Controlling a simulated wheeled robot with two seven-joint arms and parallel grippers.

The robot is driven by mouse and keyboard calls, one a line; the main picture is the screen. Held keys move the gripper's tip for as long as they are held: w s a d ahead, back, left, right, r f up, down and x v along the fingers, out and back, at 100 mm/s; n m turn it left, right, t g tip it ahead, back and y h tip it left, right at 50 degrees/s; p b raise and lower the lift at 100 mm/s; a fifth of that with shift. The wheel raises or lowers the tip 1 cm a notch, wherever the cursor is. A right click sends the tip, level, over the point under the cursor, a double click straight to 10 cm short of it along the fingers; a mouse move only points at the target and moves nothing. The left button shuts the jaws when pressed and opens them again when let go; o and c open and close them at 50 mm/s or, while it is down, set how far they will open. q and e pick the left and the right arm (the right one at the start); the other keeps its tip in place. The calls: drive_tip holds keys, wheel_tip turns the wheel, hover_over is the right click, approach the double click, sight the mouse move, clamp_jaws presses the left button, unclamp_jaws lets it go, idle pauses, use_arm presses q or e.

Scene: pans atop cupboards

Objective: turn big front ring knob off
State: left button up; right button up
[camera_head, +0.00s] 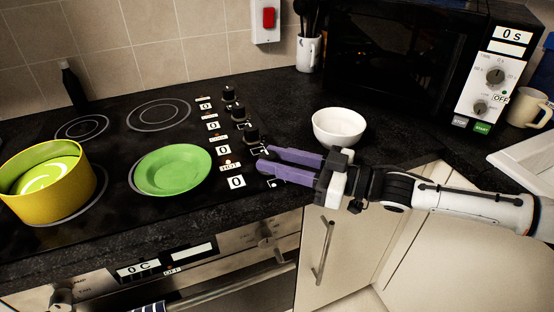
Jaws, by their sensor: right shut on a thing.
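A column of black hob knobs (251,135) runs along the right side of the black hob. My right gripper (268,165), with purple fingers, reaches in from the right at the front end of this column. Its fingers are close together and shut on the frontmost knob, which they mostly hide. Number labels stand beside the knobs, and those I can read show 0 (236,182). A small HOT label (230,165) is lit near the front. My left gripper is out of view.
A green plate (172,169) lies on the front right ring, and a yellow pot (47,190) stands on the front left. A white bowl (338,127) sits just behind my right gripper. A microwave (495,75) stands at the back right. A dark bottle (73,85) is at the back left.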

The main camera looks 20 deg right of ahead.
drive_tip(key=shift+s+a+r, duration=0.1)
drive_tip(key=shift+a+r, duration=0.05)
drive_tip(key=o, duration=1)
drive_tip(key=shift+o, duration=0.2)
drive_tip(key=shift+s+d+f, duration=0.15)
drive_tip(key=shift+d+f, duration=0.05)
drive_tip(key=shift+d, duration=0.25)
drive_tip(key=b+v, duration=0.1)
drive_tip(key=v, duration=0.7)
drive_tip(key=shift+s+d, duration=0.1)
drive_tip(key=shift+s, duration=0.2)
drive_tip(key=shift+s+d+r, duration=0.1)
drive_tip(key=shift+s+d, duration=0.2)
drive_tip(key=shift+d, duration=0.05)
drive_tip(key=shift+s, duration=0.1)
